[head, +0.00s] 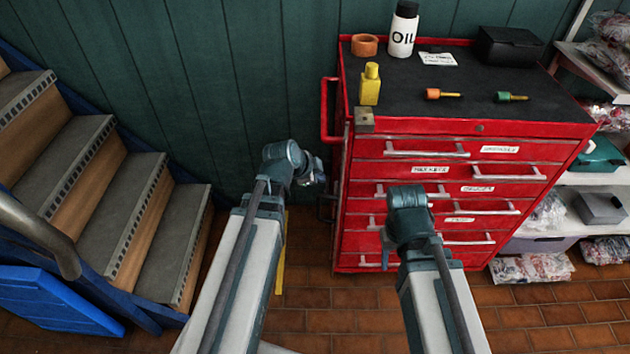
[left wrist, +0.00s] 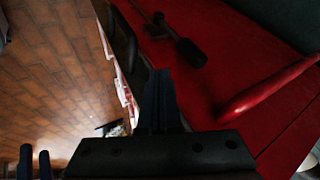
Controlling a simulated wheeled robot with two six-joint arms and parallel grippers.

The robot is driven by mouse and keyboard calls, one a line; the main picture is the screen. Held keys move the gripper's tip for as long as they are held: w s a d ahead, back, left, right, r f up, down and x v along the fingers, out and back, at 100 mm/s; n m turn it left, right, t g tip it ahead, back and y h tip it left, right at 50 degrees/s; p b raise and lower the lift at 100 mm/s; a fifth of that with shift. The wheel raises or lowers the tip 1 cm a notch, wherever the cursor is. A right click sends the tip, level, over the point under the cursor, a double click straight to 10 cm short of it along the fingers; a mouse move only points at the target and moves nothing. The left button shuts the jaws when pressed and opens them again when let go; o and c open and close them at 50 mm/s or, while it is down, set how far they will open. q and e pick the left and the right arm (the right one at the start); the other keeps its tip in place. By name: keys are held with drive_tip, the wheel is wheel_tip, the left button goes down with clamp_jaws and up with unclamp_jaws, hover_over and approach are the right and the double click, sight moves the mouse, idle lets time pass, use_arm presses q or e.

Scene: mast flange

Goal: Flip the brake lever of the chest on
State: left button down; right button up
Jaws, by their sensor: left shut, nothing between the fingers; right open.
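The red chest (head: 345,215) stands against the green wall. In the left wrist view its red side (left wrist: 225,75) fills the right part. A brake lever with a dark round grip (left wrist: 191,52) and a thin rod sticks out from this side, beyond my fingertips. My left gripper (head: 317,181) is beside the chest's left side in the head view. Its fingers are shut and empty in the left wrist view (left wrist: 160,85), apart from the lever as far as I can tell. My right gripper (head: 386,250) is open in front of the drawers, mostly hidden by its arm.
A red push handle (left wrist: 265,90) juts from the chest's side near my left gripper; it also shows in the head view (head: 326,112). Stairs (head: 110,190) stand left, shelves (head: 590,190) right.

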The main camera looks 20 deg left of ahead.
sight(331, 174)
use_arm(q)
drive_tip(key=w+f, duration=0.1)
drive_tip(key=w, duration=0.1)
drive_tip(key=w+f+b, duration=0.1)
drive_tip(key=w, duration=0.1)
drive_tip(key=w+f+b, duration=0.1)
drive_tip(key=w, duration=0.1)
drive_tip(key=shift+w+f, duration=0.2)
drive_tip(key=shift+f, duration=0.15)
use_arm(e)
wheel_tip(331, 174, down, 4)
drive_tip(key=shift+r, duration=0.2)
